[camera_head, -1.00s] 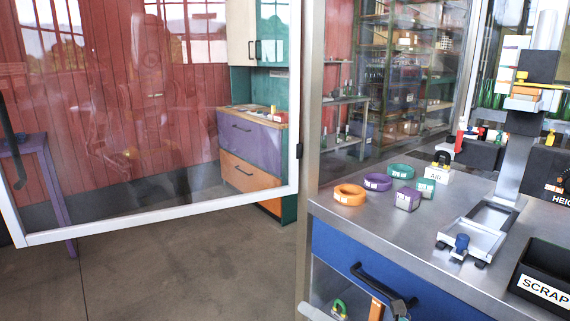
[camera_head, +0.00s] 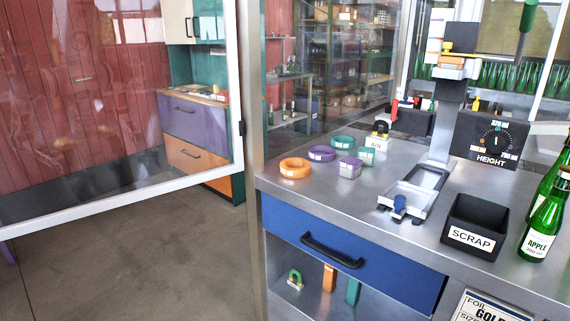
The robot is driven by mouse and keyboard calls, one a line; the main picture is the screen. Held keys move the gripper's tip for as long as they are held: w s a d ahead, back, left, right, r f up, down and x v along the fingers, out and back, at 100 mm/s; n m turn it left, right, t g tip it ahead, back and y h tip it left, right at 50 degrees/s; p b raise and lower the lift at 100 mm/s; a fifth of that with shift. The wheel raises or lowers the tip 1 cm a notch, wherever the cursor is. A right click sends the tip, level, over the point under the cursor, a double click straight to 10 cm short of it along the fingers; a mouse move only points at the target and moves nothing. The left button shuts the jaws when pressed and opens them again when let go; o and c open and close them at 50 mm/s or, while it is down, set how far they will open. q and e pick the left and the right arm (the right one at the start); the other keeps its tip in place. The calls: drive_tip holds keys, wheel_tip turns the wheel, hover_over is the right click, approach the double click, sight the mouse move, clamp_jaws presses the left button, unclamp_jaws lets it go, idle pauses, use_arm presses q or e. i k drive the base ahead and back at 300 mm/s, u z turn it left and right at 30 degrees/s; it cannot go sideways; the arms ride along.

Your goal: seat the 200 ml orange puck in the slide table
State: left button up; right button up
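An orange ring-shaped puck (camera_head: 295,168) lies flat on the steel counter near its left front corner; the print on its white label is too small to read. The slide table (camera_head: 413,194), a grey metal frame with a blue knob (camera_head: 399,206) at its front end, sits at the foot of the machine's column, to the right of the puck. The puck is apart from the slide table. Neither of my grippers is in view.
Purple (camera_head: 322,153) and green (camera_head: 343,142) rings and a purple block (camera_head: 349,167) lie near the orange puck. A black SCRAP bin (camera_head: 472,239), green bottles (camera_head: 543,222) and a HEIGHT dial (camera_head: 492,141) stand right. An open glass door (camera_head: 105,212) fills the left. The counter's front strip is clear.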

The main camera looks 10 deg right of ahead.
sight(404, 197)
drive_tip(key=u, duration=0.95)
drive_tip(key=k, duration=1.25)
drive_tip(key=u, duration=0.8)
drive_tip(key=i, duration=1.5)
drive_tip(key=z, duration=1.35)
drive_tip(key=i, duration=1.25)
drive_tip(key=z, duration=1.75)
drive_tip(key=i, duration=0.15)
drive_tip(key=u, duration=0.1)
